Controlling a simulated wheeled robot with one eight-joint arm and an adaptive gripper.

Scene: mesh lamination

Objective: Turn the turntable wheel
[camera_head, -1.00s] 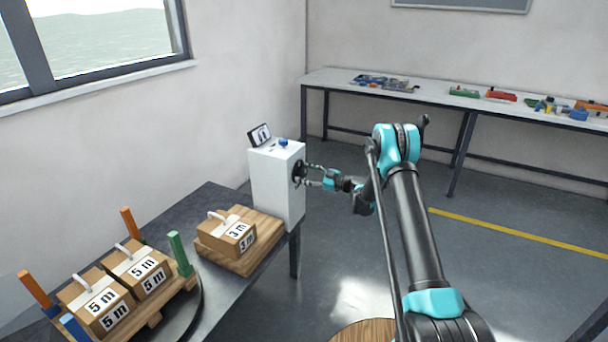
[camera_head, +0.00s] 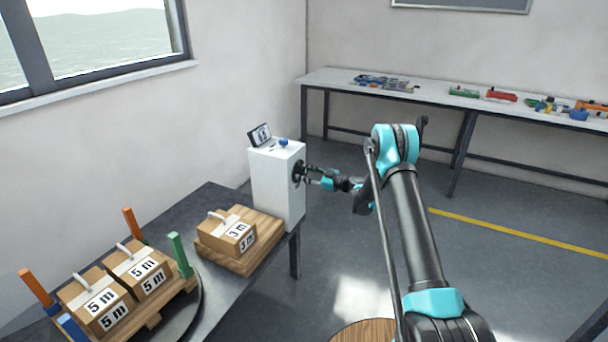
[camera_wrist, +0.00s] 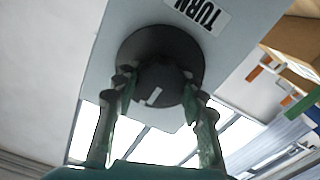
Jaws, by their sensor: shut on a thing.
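The turntable wheel is a dark round knob (camera_wrist: 160,50) on the side of a white box (camera_head: 275,187). In the wrist view a label reading "TURN" sits beside it, and a small pale mark shows on its face. In the head view the wheel (camera_head: 298,172) is on the box's right side, partly hidden by my fingers. My gripper (camera_wrist: 158,88) is shut on the wheel, one finger on each side of its raised middle; it also shows in the head view (camera_head: 309,173). The round dark turntable (camera_head: 193,311) lies at lower left under a wooden pallet.
Cartons marked "5 m" (camera_head: 137,270) stand on the pallet among coloured posts. A carton marked "3 m" (camera_head: 228,233) sits on wooden boards beside the white box. A small display (camera_head: 260,135) stands on the box. A long bench (camera_head: 430,92) lines the back wall.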

